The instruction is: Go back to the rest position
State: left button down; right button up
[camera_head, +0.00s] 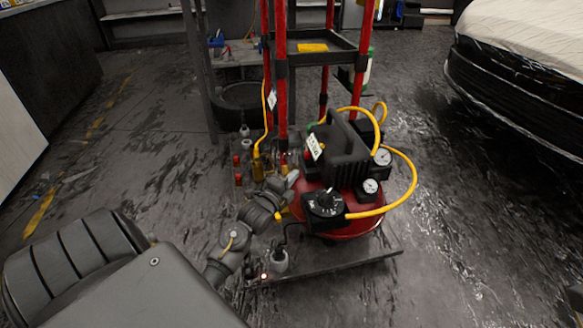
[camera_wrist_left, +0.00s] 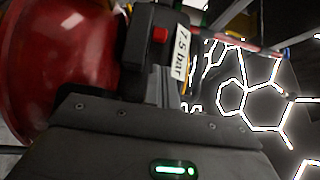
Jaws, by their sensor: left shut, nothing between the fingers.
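A red air compressor (camera_head: 345,218) with a black top housing, gauges and a yellow hose stands on a low dark platform. My left arm reaches in from the lower left, and my left gripper (camera_head: 291,177) is at the compressor's left side. In the left wrist view the gripper's fingers (camera_wrist_left: 172,90) are shut and empty, close to a black switch box (camera_wrist_left: 140,60) with a red button and a "7.5 bar" label (camera_wrist_left: 180,52). Whether they touch the box cannot be told. The red tank (camera_wrist_left: 55,65) fills the left of that view.
Red upright posts (camera_head: 281,80) and a dark shelf (camera_head: 330,52) with a yellow item rise behind the compressor. A small spray bottle (camera_head: 279,262) stands at the platform's front. A partly covered car (camera_head: 515,85) is at the upper right. The floor between is open.

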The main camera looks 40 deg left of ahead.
pick_arm(q)
jog(key=shift+s, duration=0.35)
jog(key=shift+a, duration=0.1)
